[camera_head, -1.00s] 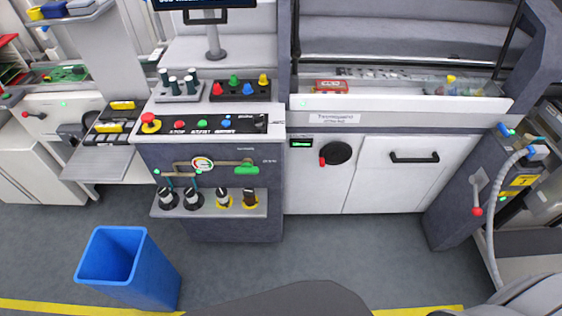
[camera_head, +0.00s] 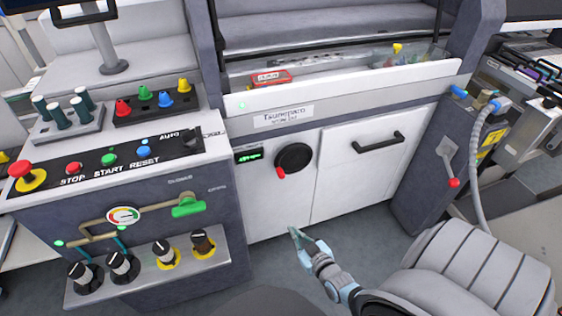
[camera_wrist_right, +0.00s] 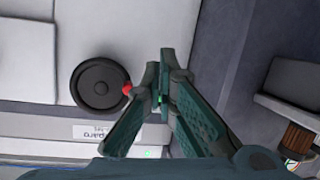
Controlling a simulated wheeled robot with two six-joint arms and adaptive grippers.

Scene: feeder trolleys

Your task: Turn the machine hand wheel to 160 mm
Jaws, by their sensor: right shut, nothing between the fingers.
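The hand wheel (camera_head: 293,158) is a black disc with a red knob (camera_head: 281,173) at its lower left, on the white machine front. A small dark display with green digits (camera_head: 249,156) sits left of it; I cannot read the number. My right gripper (camera_head: 294,232) is below the wheel and apart from it, shut and empty. In the right wrist view the hand wheel (camera_wrist_right: 100,84) shows left of the gripper fingers (camera_wrist_right: 160,65), with the red knob (camera_wrist_right: 127,89) at its edge near the fingers, though their depth gap is unclear. My left gripper is not in view.
A control panel (camera_head: 125,160) with buttons juts out at the left, above a shelf with several dark knobs. A door with a black handle (camera_head: 379,142) is right of the wheel. A grey post with a red-tipped lever (camera_head: 453,182) stands further right. Floor below the wheel is clear.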

